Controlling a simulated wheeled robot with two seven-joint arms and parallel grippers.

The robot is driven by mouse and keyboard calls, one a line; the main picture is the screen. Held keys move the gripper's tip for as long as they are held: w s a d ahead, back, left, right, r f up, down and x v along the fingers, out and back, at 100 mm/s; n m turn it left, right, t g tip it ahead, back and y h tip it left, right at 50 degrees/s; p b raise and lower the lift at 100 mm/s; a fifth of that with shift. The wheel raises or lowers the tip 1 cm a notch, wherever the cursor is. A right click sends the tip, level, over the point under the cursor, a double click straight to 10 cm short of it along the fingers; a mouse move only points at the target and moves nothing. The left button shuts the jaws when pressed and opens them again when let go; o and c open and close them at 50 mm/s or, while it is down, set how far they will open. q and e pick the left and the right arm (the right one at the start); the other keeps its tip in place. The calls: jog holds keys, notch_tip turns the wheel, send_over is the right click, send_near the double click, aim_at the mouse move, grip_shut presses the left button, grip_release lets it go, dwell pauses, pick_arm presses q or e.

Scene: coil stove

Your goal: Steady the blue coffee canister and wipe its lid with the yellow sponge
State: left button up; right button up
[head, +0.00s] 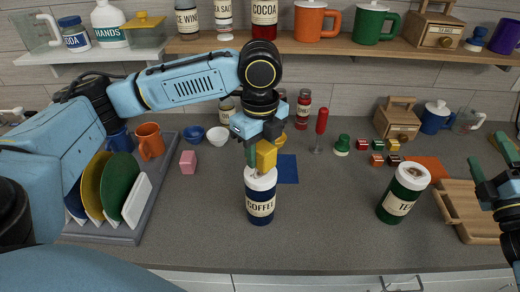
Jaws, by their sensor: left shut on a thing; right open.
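The blue coffee canister (261,213) stands upright on the grey counter, with a white lid (260,179) and a cream COFFEE label. My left gripper (262,158) points down right above it, shut on the yellow sponge (266,157). The sponge is at the lid; I cannot tell whether it touches it. The gripper and sponge hide the back part of the lid. My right gripper (497,165) is open and empty at the right edge, over the wooden tray and far from the canister; part of it is out of frame.
A green TEA canister (402,195) stands to the right, beside a wooden tray (458,218). A dish rack (100,232) with plates and an orange mug (149,141) is at left, with a pink block (188,161) near it. A blue cloth (288,169) lies behind the coffee canister. The front counter is clear.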

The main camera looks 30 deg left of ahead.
jog(key=s+a+r+n+g+y, duration=0.1)
jog(key=s+a+y, duration=0.1)
jog(key=a, duration=0.5)
jog(key=s+a+r+n+g+y, duration=0.1)
jog(key=s+a+r+y, duration=0.1)
jog(key=a, duration=0.4)
jog(key=m+g+h, duration=0.3)
jog(key=m+g, duration=1)
jog(key=m, duration=0.1)
send_near(263, 210)
jog(key=f, duration=0.1)
jog(key=w+a+f, duration=0.1)
jog(key=w+f, duration=0.1)
jog(key=f, duration=0.1)
jog(key=shift+w+a, duration=0.15)
jog(key=shift+a, duration=0.4)
jog(key=shift+x, duration=4.8)
jog(key=shift+w+f, duration=0.1)
jog(key=shift+f, duration=0.05)
jog(key=c, duration=1)
